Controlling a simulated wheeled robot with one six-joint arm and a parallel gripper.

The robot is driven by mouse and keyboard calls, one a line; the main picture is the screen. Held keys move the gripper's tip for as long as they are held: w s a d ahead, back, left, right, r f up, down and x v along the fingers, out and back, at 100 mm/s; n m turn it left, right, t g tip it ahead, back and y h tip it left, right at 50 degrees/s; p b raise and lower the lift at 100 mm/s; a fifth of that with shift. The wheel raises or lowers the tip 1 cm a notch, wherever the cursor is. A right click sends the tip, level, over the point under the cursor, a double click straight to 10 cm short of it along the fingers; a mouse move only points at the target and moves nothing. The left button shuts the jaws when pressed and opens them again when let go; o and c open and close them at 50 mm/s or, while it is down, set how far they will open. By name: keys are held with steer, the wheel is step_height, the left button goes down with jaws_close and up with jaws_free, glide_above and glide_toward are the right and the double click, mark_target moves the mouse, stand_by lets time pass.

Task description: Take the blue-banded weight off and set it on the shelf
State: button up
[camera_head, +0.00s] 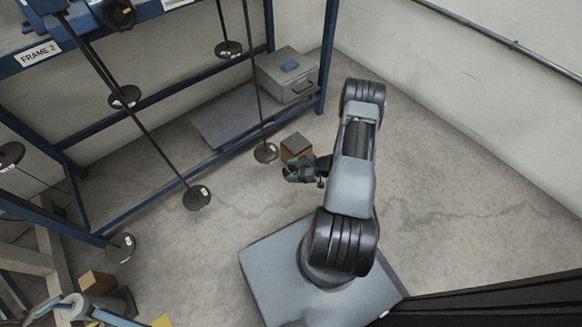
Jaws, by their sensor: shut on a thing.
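My gripper (298,174) is low over the floor, just right of a hanging rod's dark disc (265,152). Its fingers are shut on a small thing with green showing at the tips. I cannot make out what it is or whether the green belongs to the fingers. Several dark round weights hang on rods from the blue frame, among them one at the middle (197,198) and one at the left (121,247). I cannot make out a blue band on any of them. A grey shelf board (222,125) lies low inside the frame.
A grey case (289,75) with a small blue thing on top stands at the shelf's right end. A brown box (296,147) with a dark top is right behind my gripper. A blue upright (327,60) bounds the frame. Floor to the right is clear.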

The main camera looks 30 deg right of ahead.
steer(key=shift+s+d+r, duration=0.15)
steer(key=shift+s, duration=0.45)
steer(key=shift+r+p, duration=0.15)
steer(key=shift+p, duration=0.15)
steer(key=shift+r, duration=0.15)
steer(key=shift+s, duration=0.1)
steer(key=s+d+p, duration=0.1)
steer(key=s, duration=0.5)
steer(key=shift+d, duration=0.15)
stand_by(0.5)
steer(key=shift+s, duration=0.15)
